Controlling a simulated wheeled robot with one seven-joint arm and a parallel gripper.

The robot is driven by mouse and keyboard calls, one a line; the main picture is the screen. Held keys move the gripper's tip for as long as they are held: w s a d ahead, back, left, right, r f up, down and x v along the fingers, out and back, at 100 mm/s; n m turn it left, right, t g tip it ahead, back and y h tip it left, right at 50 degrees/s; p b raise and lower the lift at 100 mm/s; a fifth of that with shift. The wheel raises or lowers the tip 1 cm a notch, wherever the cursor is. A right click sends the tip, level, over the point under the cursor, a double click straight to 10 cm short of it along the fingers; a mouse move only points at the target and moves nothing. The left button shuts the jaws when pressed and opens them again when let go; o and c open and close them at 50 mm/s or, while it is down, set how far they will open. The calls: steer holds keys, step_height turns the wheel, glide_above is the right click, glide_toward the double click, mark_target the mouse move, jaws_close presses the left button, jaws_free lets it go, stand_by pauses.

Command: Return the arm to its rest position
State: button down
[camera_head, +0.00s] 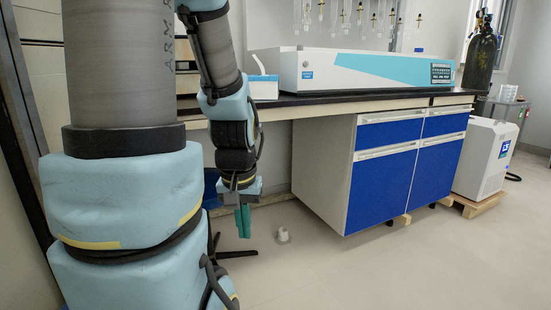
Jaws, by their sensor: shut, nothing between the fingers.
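My gripper (243,221) hangs at the end of my arm, pointing down, left of the middle of the view. Its greenish fingers are together and hold nothing. It is below the level of the bench top, in front of the open space under the bench, and touches nothing that I can see. My arm's upper links run from the top of the view down to it, and a large near part of my arm fills the left side.
A lab bench (300,98) with a dark top carries a white and blue distiller (365,70). Blue cabinets (382,190) stand under it. A white machine (486,158) on a pallet and a gas cylinder (481,52) are at right.

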step_height(320, 180, up, 35)
steer(key=p, duration=3.3)
steer(key=shift+r+p, duration=0.15)
steer(key=shift+p, duration=0.25)
